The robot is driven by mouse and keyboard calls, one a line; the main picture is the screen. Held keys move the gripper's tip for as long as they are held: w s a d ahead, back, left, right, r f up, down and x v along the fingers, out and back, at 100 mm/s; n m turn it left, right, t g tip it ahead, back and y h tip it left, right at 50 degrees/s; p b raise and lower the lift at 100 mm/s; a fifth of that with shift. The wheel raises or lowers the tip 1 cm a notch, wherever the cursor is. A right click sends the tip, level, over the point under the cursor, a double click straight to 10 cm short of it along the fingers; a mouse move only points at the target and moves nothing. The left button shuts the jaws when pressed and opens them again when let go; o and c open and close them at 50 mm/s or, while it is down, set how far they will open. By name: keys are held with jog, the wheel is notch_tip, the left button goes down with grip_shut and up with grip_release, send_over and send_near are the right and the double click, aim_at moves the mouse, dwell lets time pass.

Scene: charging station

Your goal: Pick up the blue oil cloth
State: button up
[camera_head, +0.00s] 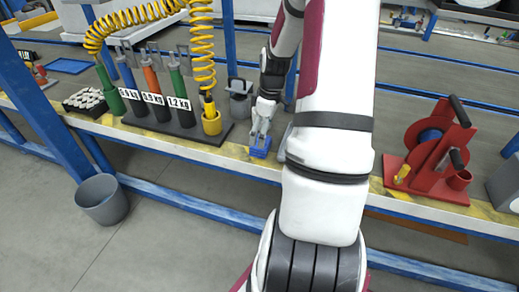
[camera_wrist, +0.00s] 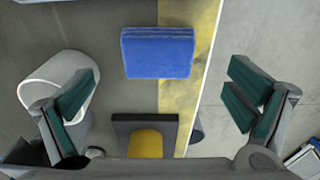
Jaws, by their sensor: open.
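The blue oil cloth (camera_head: 260,147) is a small, folded, block-like bundle on the table near its front edge in the head view. In the wrist view the blue oil cloth (camera_wrist: 158,52) lies ahead of the fingers, centred between them, beside the yellow edge stripe. My gripper (camera_head: 261,128) is just above the cloth in the head view. In the wrist view my gripper (camera_wrist: 160,108) is open, with its two green-padded fingers spread wide and nothing between them. Part of the cloth is hidden by the gripper in the head view.
Left of the cloth stand a yellow cup (camera_head: 211,123) and a rack of weight-labelled cylinders (camera_head: 178,100) with a yellow coiled hose above. A grey container (camera_head: 240,100) stands behind. A red reel device (camera_head: 430,150) is at right. A bin (camera_head: 102,200) stands on the floor.

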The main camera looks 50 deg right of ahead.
jog(key=shift+w+f+b, duration=0.15)
jog(key=shift+f+b, duration=0.35)
jog(key=shift+f, duration=0.45)
jog(key=shift+w+f+b, duration=0.2)
jog(key=shift+f+b, duration=0.35)
jog(key=shift+f, duration=0.45)
jog(key=shift+w+f+b, duration=0.15)
jog(key=shift+f+b, duration=0.35)
jog(key=shift+f, duration=0.45)
jog(key=shift+r, duration=0.1)
jog(key=c, duration=1.2)
